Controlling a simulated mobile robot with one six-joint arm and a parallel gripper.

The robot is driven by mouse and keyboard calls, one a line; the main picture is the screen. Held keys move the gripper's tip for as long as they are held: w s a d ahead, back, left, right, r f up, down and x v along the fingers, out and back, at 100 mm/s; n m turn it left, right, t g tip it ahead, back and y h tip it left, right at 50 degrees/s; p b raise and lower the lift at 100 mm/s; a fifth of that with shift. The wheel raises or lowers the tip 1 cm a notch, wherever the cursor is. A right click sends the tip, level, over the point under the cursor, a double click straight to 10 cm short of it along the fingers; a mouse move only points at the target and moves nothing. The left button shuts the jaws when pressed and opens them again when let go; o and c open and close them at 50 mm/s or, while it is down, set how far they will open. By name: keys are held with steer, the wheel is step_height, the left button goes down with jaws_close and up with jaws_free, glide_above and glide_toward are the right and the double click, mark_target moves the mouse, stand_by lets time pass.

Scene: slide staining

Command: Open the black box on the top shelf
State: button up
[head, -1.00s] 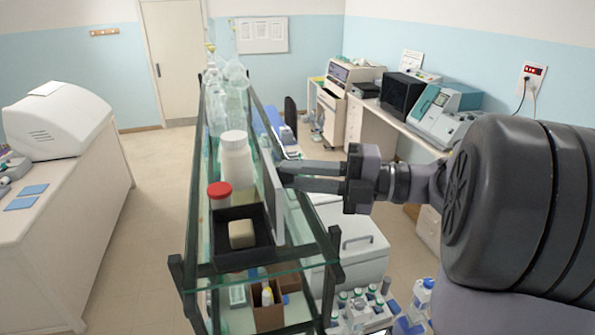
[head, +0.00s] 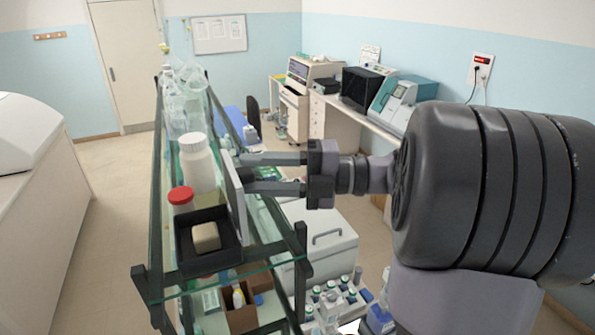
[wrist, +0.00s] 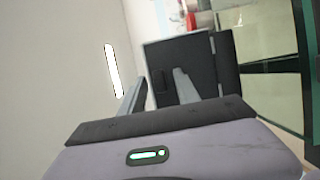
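The black box (head: 222,262) sits on the top glass shelf in the head view, and a beige block (head: 206,237) lies inside it. Its lid (head: 234,197) stands upright along the right side, so the box is open at the top. My gripper (head: 243,173) is to the right of the lid, its fingers pointing left and spread apart, with nothing seen between them. The fingertips are close to the lid; I cannot tell if they touch it. In the wrist view the dark lid (wrist: 172,60) is ahead of the gripper (wrist: 160,83), partly behind the right finger.
A white bottle (head: 197,165) and a red-capped jar (head: 181,200) stand just behind the box on the glass shelf (head: 264,246). Clear glassware (head: 183,100) is farther back. Small bottles stand below right of the shelf, near a grey-white container (head: 322,245).

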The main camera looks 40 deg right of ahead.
steer(key=p+v, duration=0.5)
steer(key=v, duration=1.2)
steer(key=shift+s+p, duration=0.2)
steer(key=shift+p, duration=0.15)
steer(key=shift+d, duration=0.1)
